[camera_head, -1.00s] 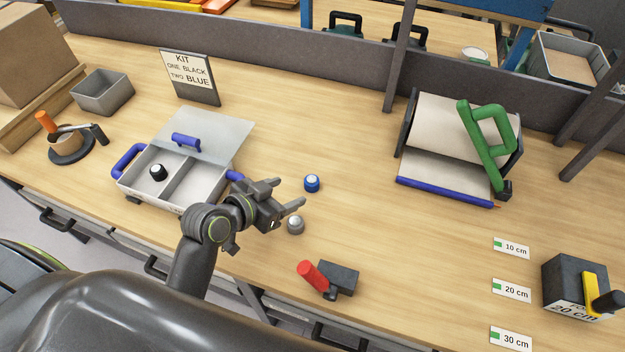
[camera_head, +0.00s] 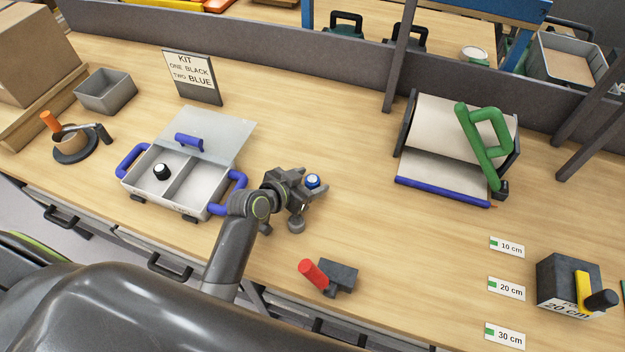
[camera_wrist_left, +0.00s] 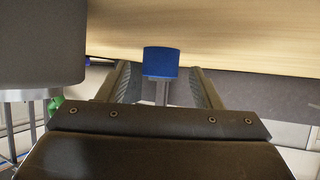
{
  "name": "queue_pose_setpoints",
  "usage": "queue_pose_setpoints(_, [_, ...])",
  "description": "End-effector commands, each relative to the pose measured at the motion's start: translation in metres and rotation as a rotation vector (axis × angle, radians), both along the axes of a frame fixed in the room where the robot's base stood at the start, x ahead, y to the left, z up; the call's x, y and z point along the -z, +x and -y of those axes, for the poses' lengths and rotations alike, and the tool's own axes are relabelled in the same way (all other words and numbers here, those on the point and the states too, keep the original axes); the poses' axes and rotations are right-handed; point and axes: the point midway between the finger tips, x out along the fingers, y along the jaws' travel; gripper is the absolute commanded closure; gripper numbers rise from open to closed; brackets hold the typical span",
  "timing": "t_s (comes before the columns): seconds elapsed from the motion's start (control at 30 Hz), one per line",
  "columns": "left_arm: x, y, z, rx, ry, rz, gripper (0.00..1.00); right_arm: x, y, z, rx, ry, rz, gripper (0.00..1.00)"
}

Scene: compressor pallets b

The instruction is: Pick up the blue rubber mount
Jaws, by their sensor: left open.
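The blue rubber mount (camera_head: 313,181) is a short blue cylinder with a pale top, on the wooden table right of the kit case. My left gripper (camera_head: 311,189) is open, with its fingers close around or just beside the mount. In the left wrist view the blue mount (camera_wrist_left: 161,62) shows between the two fingers (camera_wrist_left: 160,88), near their tips. I cannot tell whether the fingers touch it. A grey mount (camera_head: 296,225) stands just below the gripper in the head view. My right gripper is not in view.
The open case (camera_head: 205,212) with blue handles holds a black mount (camera_head: 161,172) in its left compartment. A sign (camera_head: 190,75) reads one black, two blue. A red-handled tool (camera_head: 327,276) lies near the front edge.

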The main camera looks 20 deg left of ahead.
Motion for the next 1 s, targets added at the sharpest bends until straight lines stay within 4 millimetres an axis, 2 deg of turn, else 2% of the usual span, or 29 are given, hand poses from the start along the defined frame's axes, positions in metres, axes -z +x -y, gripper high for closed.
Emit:
queue_pose_setpoints(0.2, [0.001, 0.0, 0.0, 0.0, 0.0, 0.0, 0.41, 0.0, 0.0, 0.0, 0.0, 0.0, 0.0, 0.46])
queue_pose_setpoints(0.23, [0.001, 0.0, 0.0, 0.0, 0.0, 0.0, 0.44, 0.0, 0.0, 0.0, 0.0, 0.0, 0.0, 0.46])
queue_pose_setpoints(0.5, [0.0, 0.0, 0.0, 0.0, 0.0, -0.001, 0.79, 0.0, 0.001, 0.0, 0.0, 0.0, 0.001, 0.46])
queue_pose_setpoints(0.6, [0.0, 0.0, 0.0, 0.0, 0.0, 0.0, 0.89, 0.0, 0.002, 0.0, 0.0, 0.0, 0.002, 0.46])
queue_pose_setpoints(0.83, [-0.002, 0.0, 0.0, 0.0, 0.0, 0.001, 0.89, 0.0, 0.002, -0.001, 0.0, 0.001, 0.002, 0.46])
queue_pose_setpoints(1.0, [-0.021, 0.001, 0.0, 0.001, 0.001, 0.005, 0.89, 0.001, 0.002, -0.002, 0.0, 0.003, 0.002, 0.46])
